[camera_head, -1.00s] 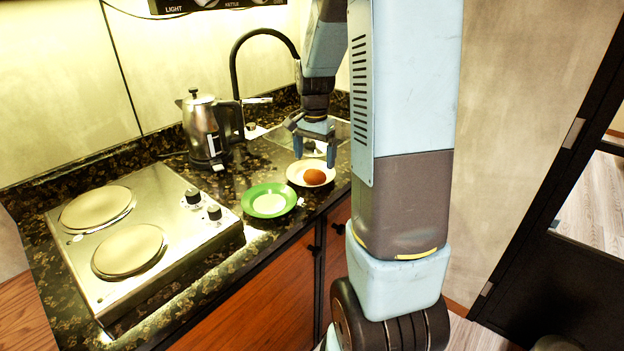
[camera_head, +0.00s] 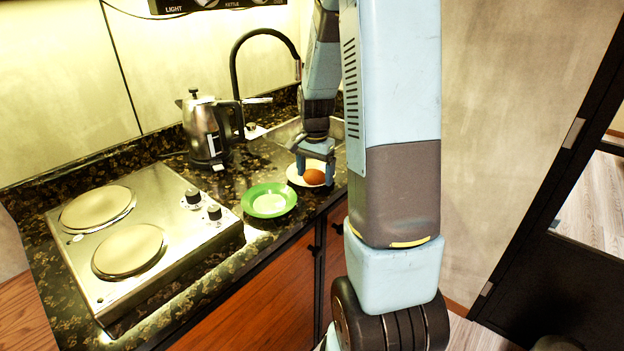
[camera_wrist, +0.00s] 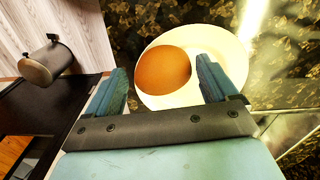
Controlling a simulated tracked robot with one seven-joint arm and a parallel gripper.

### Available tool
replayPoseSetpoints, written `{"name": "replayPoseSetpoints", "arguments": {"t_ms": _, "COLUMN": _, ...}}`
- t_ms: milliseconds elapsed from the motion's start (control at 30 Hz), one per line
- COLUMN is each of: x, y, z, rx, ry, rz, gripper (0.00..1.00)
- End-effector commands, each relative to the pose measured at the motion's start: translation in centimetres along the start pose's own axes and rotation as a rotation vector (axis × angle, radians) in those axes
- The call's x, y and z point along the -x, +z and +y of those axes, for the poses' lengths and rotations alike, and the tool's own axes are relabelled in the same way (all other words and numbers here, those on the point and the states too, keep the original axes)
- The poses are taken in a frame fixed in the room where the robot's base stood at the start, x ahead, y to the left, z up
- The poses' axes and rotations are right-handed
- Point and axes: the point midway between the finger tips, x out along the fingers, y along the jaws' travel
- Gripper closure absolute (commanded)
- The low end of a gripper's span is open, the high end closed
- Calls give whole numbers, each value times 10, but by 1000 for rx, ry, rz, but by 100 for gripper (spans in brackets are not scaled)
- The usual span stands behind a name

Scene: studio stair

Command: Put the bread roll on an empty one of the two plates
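The bread roll, a smooth orange-brown oval (camera_head: 314,177), lies on a white plate (camera_head: 293,176) near the counter's front edge. In the wrist view the roll (camera_wrist: 163,71) sits on the white plate (camera_wrist: 225,48) and shows between my two blue fingers. My gripper (camera_head: 315,172) is open and low over that plate, with a finger on either side of the roll; I cannot tell whether either finger touches it. A green plate with a pale middle (camera_head: 284,203) lies to the left and holds nothing.
A steel kettle (camera_head: 205,130) stands behind the plates, near the black tap (camera_head: 238,75) and sink. A two-plate hob (camera_head: 165,235) fills the counter's left. Some dark counter is free between the kettle and the green plate.

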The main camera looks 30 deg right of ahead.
Motion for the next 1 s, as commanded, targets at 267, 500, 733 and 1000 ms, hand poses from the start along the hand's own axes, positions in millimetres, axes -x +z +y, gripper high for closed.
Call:
{"name": "replayPoseSetpoints", "arguments": {"t_ms": 267, "x": 0, "y": 0, "z": 0, "rx": 0, "ry": 0, "rz": 0, "gripper": 41}}
{"name": "replayPoseSetpoints", "arguments": {"t_ms": 500, "x": 0, "y": 0, "z": 0, "rx": 0, "ry": 0, "rz": 0, "gripper": 64}}
{"name": "replayPoseSetpoints", "arguments": {"t_ms": 733, "x": 1, "y": 0, "z": 0, "rx": 0, "ry": 0, "rz": 0, "gripper": 69}}
{"name": "replayPoseSetpoints", "arguments": {"t_ms": 1000, "x": 28, "y": -1, "z": -1, "rx": 0, "ry": -3, "rz": 4, "gripper": 69}}
